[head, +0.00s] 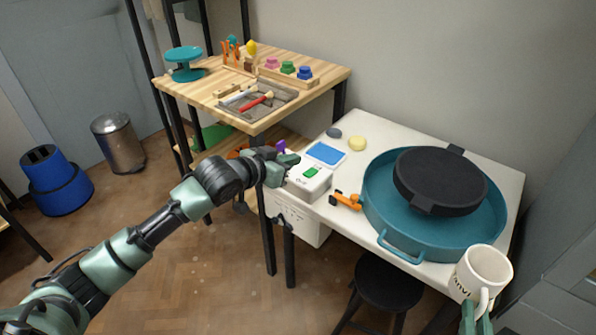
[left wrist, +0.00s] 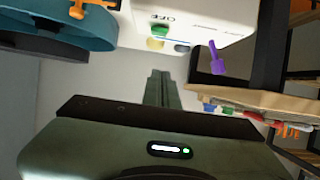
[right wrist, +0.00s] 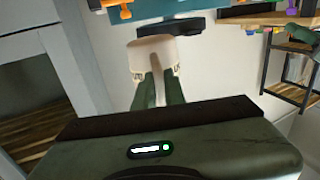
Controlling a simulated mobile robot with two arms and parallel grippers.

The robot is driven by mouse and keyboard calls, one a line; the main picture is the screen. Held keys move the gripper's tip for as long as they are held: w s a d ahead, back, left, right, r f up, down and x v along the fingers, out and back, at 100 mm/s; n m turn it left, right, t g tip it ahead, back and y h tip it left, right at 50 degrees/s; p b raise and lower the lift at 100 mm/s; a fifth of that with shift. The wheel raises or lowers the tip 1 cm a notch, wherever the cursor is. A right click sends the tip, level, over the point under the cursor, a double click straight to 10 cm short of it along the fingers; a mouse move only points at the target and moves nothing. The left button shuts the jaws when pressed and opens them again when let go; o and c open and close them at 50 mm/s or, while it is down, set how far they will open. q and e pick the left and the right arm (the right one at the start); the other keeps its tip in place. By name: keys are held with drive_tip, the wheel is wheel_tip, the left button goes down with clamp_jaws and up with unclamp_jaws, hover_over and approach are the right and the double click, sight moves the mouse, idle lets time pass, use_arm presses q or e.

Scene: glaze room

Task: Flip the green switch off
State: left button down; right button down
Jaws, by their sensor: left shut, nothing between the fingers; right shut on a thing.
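The green switch (head: 311,172) sits on top of a white box (head: 304,184) at the left edge of the white table. My left gripper (head: 288,160) is shut and empty, at the box's far left corner, just left of the switch. In the left wrist view the white box (left wrist: 200,18) shows an "OFF" label, ahead of the shut fingers (left wrist: 162,88). A purple lever-like piece (left wrist: 218,60) is beside the box there. I cannot tell whether the fingers touch the box. My right gripper (right wrist: 155,90) is shut on a white mug (head: 484,270), by its handle.
A teal tray (head: 378,215) with a black disc (head: 440,180) fills the table's right side. An orange tool (head: 346,201), a blue-topped scale (head: 326,153) and a yellow round piece (head: 357,143) lie near the box. A wooden bench (head: 215,88) with tools stands behind left.

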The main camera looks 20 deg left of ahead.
sight(298, 181)
use_arm(q)
drive_tip(key=x, duration=0.4)
use_arm(e)
drive_tip(key=shift+f, duration=0.1)
use_arm(q)
drive_tip(key=f, duration=0.2)
drive_tip(key=shift+s+a+f, duration=0.15)
drive_tip(key=shift+s+f, duration=0.1)
drive_tip(key=shift+f, duration=0.05)
use_arm(e)
drive_tip(key=shift+f, duration=0.1)
use_arm(q)
drive_tip(key=shift+s+f+b, duration=0.15)
drive_tip(key=shift+f+b, duration=0.15)
drive_tip(key=shift+f, duration=0.35)
drive_tip(key=shift+f, duration=0.1)
use_arm(e)
drive_tip(key=shift+f, duration=0.1)
